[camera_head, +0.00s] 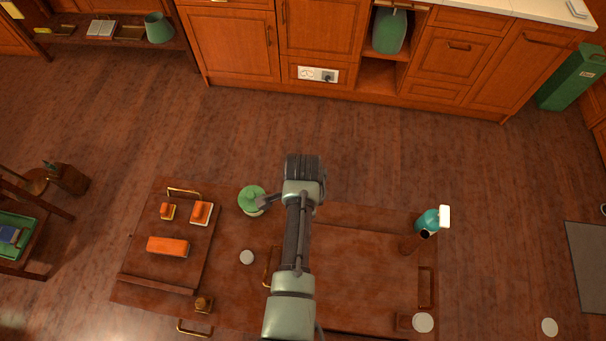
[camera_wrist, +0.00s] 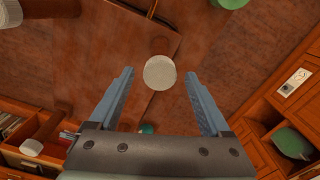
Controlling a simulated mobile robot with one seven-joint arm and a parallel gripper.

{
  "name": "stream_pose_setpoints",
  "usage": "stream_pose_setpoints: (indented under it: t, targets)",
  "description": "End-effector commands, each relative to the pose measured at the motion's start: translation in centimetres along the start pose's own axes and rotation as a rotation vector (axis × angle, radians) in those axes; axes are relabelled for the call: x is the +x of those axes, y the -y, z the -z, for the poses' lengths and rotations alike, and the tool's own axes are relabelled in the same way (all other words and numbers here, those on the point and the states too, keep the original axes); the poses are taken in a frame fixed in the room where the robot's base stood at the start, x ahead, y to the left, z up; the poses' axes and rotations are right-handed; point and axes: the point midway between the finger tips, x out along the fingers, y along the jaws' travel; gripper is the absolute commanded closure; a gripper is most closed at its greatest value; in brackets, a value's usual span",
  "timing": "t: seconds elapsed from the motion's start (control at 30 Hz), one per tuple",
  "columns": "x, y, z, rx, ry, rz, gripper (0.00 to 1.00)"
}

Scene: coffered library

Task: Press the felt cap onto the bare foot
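A pale round disc, which looks like the felt cap (camera_head: 246,257), lies flat on the brown wooden surface, left of my arm. A pale disc, apparently the same cap, shows between the fingers in the wrist view (camera_wrist: 160,74). My gripper (camera_wrist: 159,72) is open, its two blue-grey fingers apart, one on each side of the disc; I see no contact. In the head view the fingers are not clearly visible. A short wooden post with a dark end, perhaps the bare foot (camera_head: 412,244), stands at the right. A pale-capped post (camera_head: 423,322) stands at the lower right.
A green lidded pot (camera_head: 250,199) stands left of my arm. A board with orange blocks (camera_head: 168,246) lies at the left.

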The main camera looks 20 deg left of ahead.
Motion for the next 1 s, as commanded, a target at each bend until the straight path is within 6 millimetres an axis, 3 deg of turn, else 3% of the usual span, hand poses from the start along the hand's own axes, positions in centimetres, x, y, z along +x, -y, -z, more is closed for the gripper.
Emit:
stream_pose_setpoints:
  t: [0.3,0.47,1.0]
  targets:
    - [-0.1,0.0,0.0,0.000,0.000,0.001,0.17]
    - [-1.3,0.1,0.0,0.000,0.000,0.003,0.17]
    - [-11.3,0.1,0.0,-0.001,-0.001,0.004,0.17]
